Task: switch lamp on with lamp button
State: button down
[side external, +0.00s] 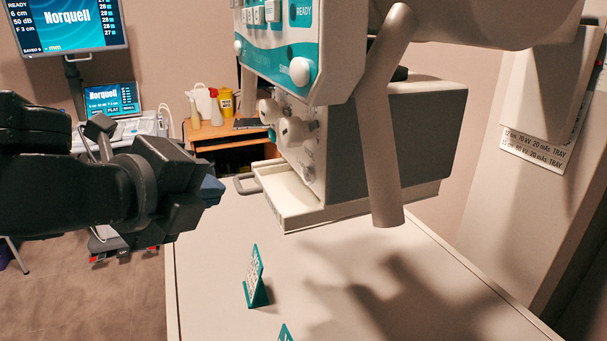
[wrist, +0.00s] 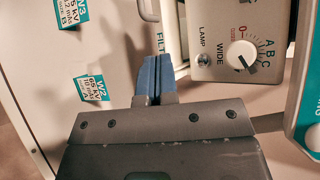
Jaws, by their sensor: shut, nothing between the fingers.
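I cannot tell whether the lamp is lit.
A pale handle (side external: 247,184) juts from the tray under the housing (side external: 400,140). Teal-edged cards (side external: 255,277) stand on the white table (side external: 205,290), which is otherwise mostly clear.

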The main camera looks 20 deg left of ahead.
jog(key=w+d, duration=0.5)
jog(key=shift+w+d, duration=0.35)
dwell(2.0)
jog(key=shift+w+d, duration=0.3)
jog(key=shift+w+d, duration=0.25)
jog(key=shift+w, duration=0.05)
dwell(0.7)
jog(key=shift+s, duration=0.1)
jog(key=shift+s+a, duration=0.5)
jog(key=shift+a, duration=0.1)
dwell(0.3)
jog(key=s+a, duration=0.3)
jog(key=shift+s+a, duration=0.25)
jog(key=shift+s, duration=0.05)
